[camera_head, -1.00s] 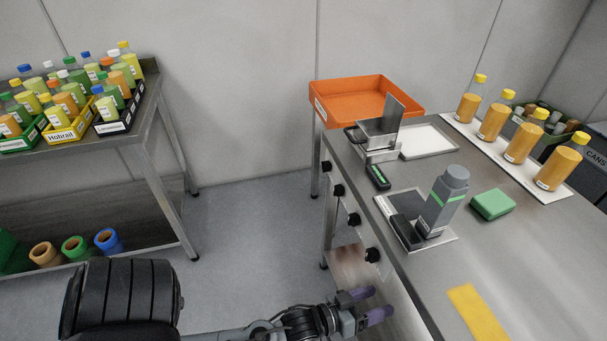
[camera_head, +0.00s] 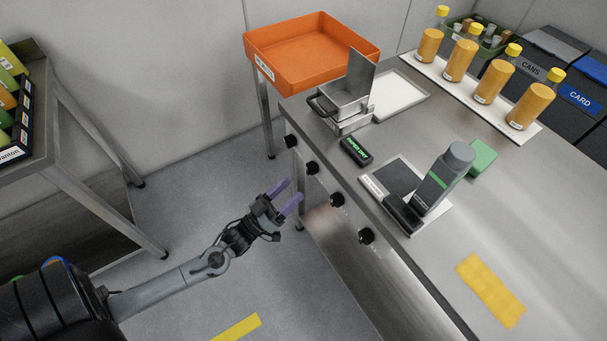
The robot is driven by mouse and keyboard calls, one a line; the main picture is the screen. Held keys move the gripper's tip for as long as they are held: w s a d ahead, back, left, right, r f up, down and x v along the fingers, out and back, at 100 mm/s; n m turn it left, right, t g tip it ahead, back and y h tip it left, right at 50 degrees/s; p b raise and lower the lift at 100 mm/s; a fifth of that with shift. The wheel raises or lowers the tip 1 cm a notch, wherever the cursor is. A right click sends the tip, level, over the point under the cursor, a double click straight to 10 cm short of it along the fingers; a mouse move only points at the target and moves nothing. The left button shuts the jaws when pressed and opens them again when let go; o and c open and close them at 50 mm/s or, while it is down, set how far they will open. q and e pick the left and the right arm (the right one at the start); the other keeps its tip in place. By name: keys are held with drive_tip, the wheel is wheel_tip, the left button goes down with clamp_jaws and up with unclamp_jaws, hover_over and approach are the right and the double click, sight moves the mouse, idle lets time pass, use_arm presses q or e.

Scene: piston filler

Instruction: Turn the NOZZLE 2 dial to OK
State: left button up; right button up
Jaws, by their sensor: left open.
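Several black dials sit in a row on the front panel of the steel counter (camera_head: 480,240): a first dial (camera_head: 291,141) farthest away, a second dial (camera_head: 312,168), a third dial (camera_head: 337,200) and a nearest dial (camera_head: 366,236). Their labels and pointer settings are too small to read, so I cannot tell which is NOZZLE 2. My left gripper (camera_head: 293,190) is open and empty, its purple fingers pointing at the panel near the second and third dials. It appears apart from the dials. My right gripper is out of view.
A shelf rack (camera_head: 75,135) stands left. Floor between is clear.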

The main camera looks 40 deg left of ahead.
sight(309, 169)
use_arm(q)
drive_tip(key=x, duration=0.3)
drive_tip(key=b+x, duration=0.1)
drive_tip(key=x, duration=0.1)
drive_tip(key=shift+w+a+r, duration=0.1)
drive_tip(key=shift+w+a, duration=0.1)
drive_tip(key=shift+a, duration=0.2)
drive_tip(key=shift+w+d+r, duration=0.2)
drive_tip(key=shift+w+d, duration=0.05)
drive_tip(key=shift+w, duration=0.3)
drive_tip(key=shift+w+a+r, duration=0.15)
drive_tip(key=shift+a, duration=0.05)
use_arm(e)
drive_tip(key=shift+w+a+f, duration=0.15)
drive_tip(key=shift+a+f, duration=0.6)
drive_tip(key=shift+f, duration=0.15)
use_arm(q)
drive_tip(key=shift+d, duration=0.1)
drive_tip(key=c, duration=1.1)
drive_tip(key=shift+o, duration=0.2)
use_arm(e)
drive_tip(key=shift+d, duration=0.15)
